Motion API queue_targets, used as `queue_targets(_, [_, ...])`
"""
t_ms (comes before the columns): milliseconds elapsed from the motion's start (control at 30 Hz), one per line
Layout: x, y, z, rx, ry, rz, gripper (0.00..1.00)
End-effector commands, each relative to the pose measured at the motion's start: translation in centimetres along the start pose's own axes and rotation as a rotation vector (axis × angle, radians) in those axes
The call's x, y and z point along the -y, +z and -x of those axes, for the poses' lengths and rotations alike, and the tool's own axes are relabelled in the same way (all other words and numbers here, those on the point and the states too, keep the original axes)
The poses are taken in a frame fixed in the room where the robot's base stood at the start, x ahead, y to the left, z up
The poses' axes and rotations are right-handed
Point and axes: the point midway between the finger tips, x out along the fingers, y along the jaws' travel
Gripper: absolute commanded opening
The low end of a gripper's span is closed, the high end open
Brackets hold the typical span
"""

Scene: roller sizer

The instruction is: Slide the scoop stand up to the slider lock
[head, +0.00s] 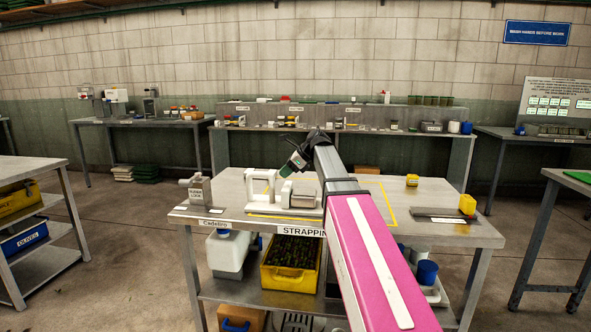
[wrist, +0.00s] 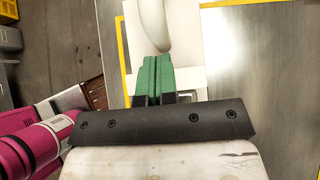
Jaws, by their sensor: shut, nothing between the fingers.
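My gripper (head: 286,171) has green fingertips and hangs low over the middle of the bench, at a white machine. In the wrist view the green fingers (wrist: 153,72) are pressed together with nothing between them, in front of a rounded white part (wrist: 150,25). The white machine has an upright frame (head: 261,184) left of my fingers and a grey-white roller-like body under them. Touching or apart, I cannot tell. A small grey block (head: 199,189) with a hard-to-read label, probably the slider lock, stands at the bench's left end. I cannot pick out the scoop stand with certainty.
The metal bench (head: 420,189) has a yellow outline on its top. Yellow cups (head: 467,204) and a dark flat plate (head: 436,214) lie on the right. A yellow crate (head: 290,277) sits below. Bare top lies between the grey block and white frame.

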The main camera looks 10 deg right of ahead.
Motion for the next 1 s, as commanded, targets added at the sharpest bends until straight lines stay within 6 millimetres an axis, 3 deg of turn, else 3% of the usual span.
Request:
queue_targets(200, [0.0, 1.1, -1.1, 0.000, -0.001, -0.001, 0.00])
queue_targets(667, [0.0, 1.6, -1.6, 0.000, 0.000, -0.001, 0.00])
queue_targets(1000, [0.1, 6.8, -6.8, 0.000, 0.003, 0.001, 0.00])
